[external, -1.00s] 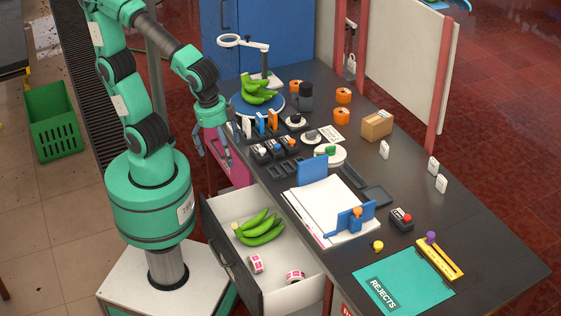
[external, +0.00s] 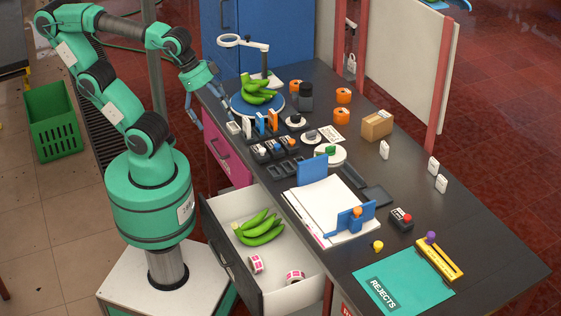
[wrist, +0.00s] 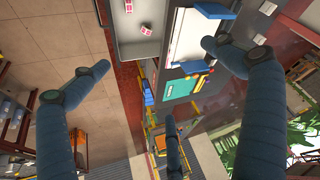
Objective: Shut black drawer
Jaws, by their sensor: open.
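The black drawer (external: 222,243) stands pulled out from the front of the dark workbench. Its front is black with a dark bar handle, and its white inside holds green bananas (external: 260,228) and pink-and-white rolls (external: 256,263). The drawer's white inside (wrist: 139,48) also shows at the top of the wrist view with the rolls. My gripper (external: 209,116) is open and empty, above and beyond the drawer, near the bench's front edge by the pink drawer. Its spread blue fingers fill the sides and bottom of the wrist view (wrist: 158,88). It is apart from the black drawer.
The pink drawer (external: 229,157) in the bench front is beyond the black one. The benchtop (external: 480,230) carries a paper stack, a teal rejects mat (external: 404,280), small switches and bananas on a blue plate. A green crate (external: 54,122) stands on the floor at left.

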